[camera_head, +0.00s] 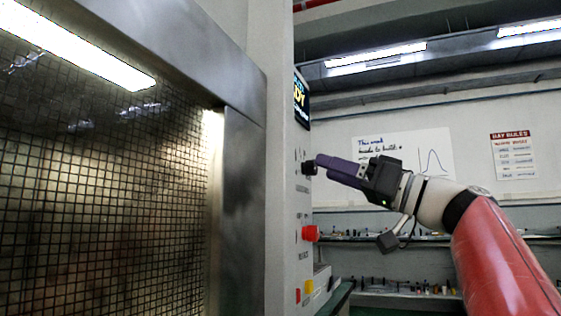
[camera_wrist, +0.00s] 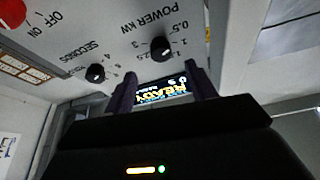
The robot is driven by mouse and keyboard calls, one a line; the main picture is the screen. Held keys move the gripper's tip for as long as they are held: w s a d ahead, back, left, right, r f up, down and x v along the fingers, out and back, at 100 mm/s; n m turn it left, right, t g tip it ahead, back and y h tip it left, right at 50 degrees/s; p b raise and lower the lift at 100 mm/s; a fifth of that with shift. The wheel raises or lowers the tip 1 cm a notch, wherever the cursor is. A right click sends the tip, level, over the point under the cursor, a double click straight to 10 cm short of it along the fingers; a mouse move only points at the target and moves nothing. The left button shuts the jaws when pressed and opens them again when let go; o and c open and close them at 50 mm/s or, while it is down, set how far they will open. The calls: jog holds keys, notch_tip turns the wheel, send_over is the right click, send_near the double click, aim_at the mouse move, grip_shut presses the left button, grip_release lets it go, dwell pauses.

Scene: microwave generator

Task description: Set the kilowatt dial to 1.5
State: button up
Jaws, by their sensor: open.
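The kilowatt dial is a black knob (camera_wrist: 160,48) under the label POWER KW on the pale control panel, in the upper middle of the wrist view. Numbers ring it; its exact setting is too small to read. My gripper (camera_wrist: 160,72) is open, its two dark purple fingers to either side and short of the dial, with nothing between them. In the head view my gripper (camera_head: 318,163) reaches from the right to the panel's edge, close to a black knob (camera_head: 308,168). Whether it touches that knob cannot be told.
A smaller black SECONDS dial (camera_wrist: 96,73) sits beside the kilowatt dial. A red OFF/ON knob (camera_wrist: 12,12) is at the corner. A lit READY display (camera_wrist: 165,90) shows between my fingers. A meshed door (camera_head: 100,170) fills the left; open room lies right.

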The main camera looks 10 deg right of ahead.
jog(key=p+x, duration=0.2)
jog(key=x, duration=0.5)
jog(key=shift+a+r, duration=0.1)
jog(key=shift+r, duration=0.05)
jog(key=c, duration=1)
